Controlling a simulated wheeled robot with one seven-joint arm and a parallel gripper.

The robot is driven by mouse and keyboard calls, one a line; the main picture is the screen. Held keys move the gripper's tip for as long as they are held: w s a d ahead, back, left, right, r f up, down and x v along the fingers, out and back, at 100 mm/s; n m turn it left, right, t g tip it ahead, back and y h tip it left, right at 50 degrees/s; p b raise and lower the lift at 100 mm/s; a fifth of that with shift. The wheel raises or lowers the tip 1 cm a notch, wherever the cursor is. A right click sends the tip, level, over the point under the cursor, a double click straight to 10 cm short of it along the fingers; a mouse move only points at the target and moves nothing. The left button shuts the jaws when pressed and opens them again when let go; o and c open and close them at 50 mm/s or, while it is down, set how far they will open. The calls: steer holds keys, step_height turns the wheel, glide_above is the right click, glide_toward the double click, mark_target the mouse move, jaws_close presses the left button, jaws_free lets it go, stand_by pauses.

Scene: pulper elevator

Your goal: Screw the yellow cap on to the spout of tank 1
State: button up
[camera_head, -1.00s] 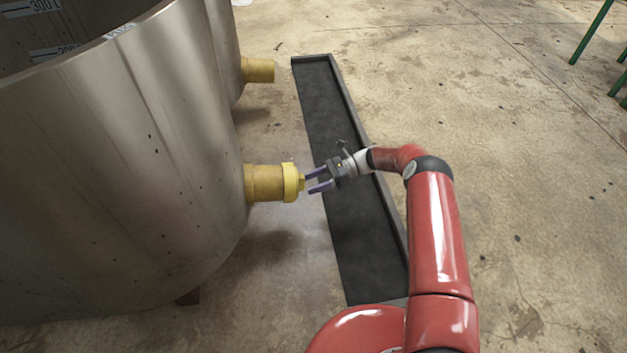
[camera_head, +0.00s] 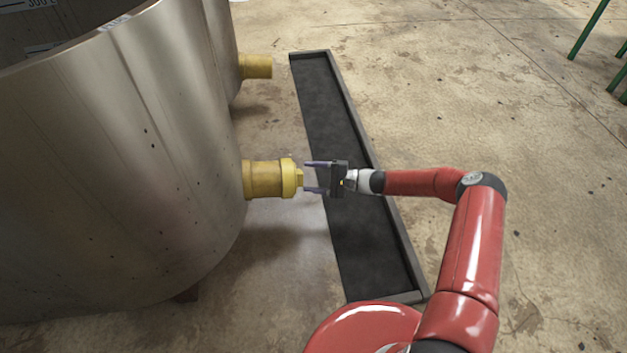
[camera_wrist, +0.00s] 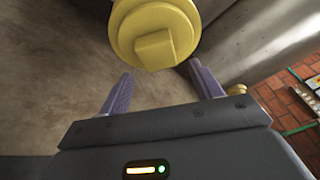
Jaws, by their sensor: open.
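The yellow cap (camera_head: 290,178) sits on the end of the yellow spout (camera_head: 263,179) of the near steel tank (camera_head: 150,150). Its square knob faces my gripper. My gripper (camera_head: 305,178) is open and empty, just to the right of the cap, with its purple fingers pointing at it. In the wrist view the cap (camera_wrist: 155,32) is at the top centre, beyond the fingertips of my gripper (camera_wrist: 163,80), with the knob between and ahead of them. I cannot tell how far the cap is threaded, and no tank number is readable.
A second yellow spout (camera_head: 257,66) sticks out farther back, with an open-looking end. A long black tray (camera_head: 350,230) lies on the floor beneath my gripper. Concrete floor (camera_head: 480,110) is clear to the right. Green legs (camera_head: 588,30) stand at the top right.

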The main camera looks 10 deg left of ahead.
steer(key=shift+n, duration=0.3)
steer(key=shift+a+r, duration=0.1)
